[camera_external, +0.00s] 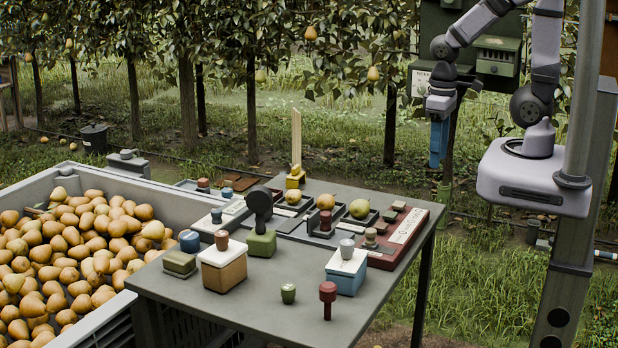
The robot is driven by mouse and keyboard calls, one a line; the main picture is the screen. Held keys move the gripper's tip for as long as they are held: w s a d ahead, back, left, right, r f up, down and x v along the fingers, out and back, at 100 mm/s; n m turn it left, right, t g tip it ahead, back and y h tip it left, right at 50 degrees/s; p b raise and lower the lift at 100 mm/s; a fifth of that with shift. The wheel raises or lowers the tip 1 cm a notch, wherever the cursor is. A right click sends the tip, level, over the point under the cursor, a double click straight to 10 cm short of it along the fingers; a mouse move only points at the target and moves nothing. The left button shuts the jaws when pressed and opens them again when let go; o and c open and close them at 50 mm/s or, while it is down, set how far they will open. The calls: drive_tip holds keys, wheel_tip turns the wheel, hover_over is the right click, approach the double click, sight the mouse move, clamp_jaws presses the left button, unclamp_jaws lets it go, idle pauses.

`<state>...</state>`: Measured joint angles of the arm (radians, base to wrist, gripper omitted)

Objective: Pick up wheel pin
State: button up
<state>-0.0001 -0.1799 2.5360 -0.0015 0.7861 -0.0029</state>
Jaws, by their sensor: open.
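A dark red pin with a thick round head (328,292) stands upright near the front right edge of the grey table (235,312). It looks most like the wheel pin, but I cannot be certain from this view. My gripper (438,155) hangs pointing down beyond the table's back right corner, well above and away from the pin. It is open, and I see nothing held in it. The gap between its fingers is too small to make out.
A small green cup (288,293) stands left of the pin, and a blue box with a white top (346,270) stands behind it. Blocks, a dark disc on a stand (259,207), pear trays and a red case (403,238) crowd the table. A pear bin (32,190) adjoins left.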

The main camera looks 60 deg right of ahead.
drive_tip(key=w+a+n+t+h+b, duration=0.9)
drive_tip(key=w+a+n, duration=0.45)
drive_tip(key=n, duration=0.85)
wheel_tip(320, 180, up, 3)
drive_tip(key=n+t+y+b, duration=0.6)
drive_tip(key=n+t+y, duration=0.4)
drive_tip(key=n, duration=0.6)
hover_over(328, 302)
drive_tip(key=s+d, duration=0.2)
drive_tip(key=s, duration=0.1)
drive_tip(key=g+y, duration=0.1)
drive_tip(key=shift+m, duration=0.3)
wheel_tip(328, 302, down, 19)
drive_tip(key=shift+w+d+f, duration=0.1)
drive_tip(key=shift+w+d, duration=0.05)
drive_tip(key=shift+f, duration=0.25)
drive_tip(key=shift+w+a+f+p, duration=0.1)
drive_tip(key=shift+w+a+p, duration=0.15)
drive_tip(key=shift+w, duration=0.95)
drive_tip(key=shift+w+a+f+p, duration=0.1)
drive_tip(key=shift+w+p, duration=0.3)
drive_tip(key=shift+w, duration=0.85)
drive_tip(key=shift+w+a+p, duration=0.2)
drive_tip(key=shift+w+p, duration=0.1)
drive_tip(key=shift+w, duration=0.9)
